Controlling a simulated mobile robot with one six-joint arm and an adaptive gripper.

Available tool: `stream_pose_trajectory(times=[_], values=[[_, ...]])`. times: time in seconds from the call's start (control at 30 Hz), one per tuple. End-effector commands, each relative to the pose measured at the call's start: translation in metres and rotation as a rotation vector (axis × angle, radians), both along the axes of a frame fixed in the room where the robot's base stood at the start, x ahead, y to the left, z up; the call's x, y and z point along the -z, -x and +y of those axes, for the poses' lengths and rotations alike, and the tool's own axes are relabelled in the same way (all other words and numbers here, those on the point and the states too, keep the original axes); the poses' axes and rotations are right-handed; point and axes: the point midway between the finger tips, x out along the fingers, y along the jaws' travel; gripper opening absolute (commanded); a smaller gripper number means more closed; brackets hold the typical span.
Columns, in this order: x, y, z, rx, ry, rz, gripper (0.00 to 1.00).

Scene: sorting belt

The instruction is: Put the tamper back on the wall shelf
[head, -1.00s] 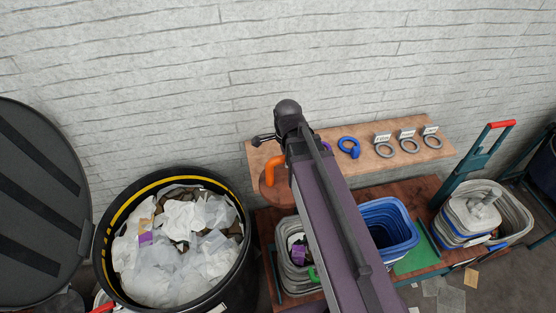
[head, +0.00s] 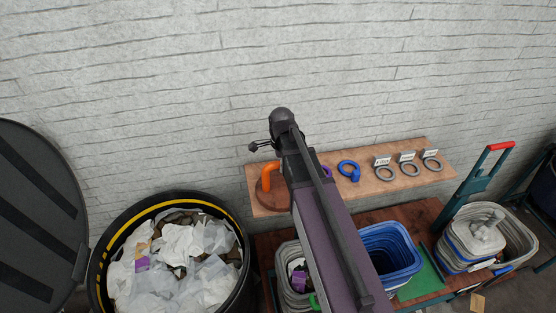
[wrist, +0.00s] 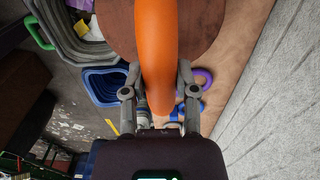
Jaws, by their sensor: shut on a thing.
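The tamper has an orange curved handle (head: 270,174) and a round brown disc base (head: 273,197). In the head view it is at the left end of the wooden wall shelf (head: 340,185), with the disc over the board. I cannot tell whether the disc touches the board. In the wrist view my gripper (wrist: 157,76) is shut on the orange handle (wrist: 156,35), one finger on each side. The brown disc (wrist: 120,30) lies beyond the handle, partly hidden by it. In the head view my arm hides the fingers.
A blue ring (head: 348,170), a partly hidden purple ring (head: 327,172) and grey rings with white labels (head: 409,169) occupy the shelf right of the tamper. Below are a blue bin (head: 395,245) and a grey bin (head: 290,278). A black rubbish barrel (head: 103,277) stands left.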

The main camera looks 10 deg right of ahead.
Motion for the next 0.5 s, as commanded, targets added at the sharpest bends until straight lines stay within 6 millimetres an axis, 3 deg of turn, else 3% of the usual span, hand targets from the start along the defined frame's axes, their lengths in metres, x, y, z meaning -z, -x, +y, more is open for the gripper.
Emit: stream_pose_trajectory(times=[0.03, 0.2, 0.5], values=[[0.001, -0.013, -0.001, 0.000, 0.000, 0.000, 0.00], [0.004, -0.039, -0.002, 0.000, 0.000, 0.000, 0.00], [0.005, -0.057, -0.003, 0.001, 0.000, 0.000, 0.00]])
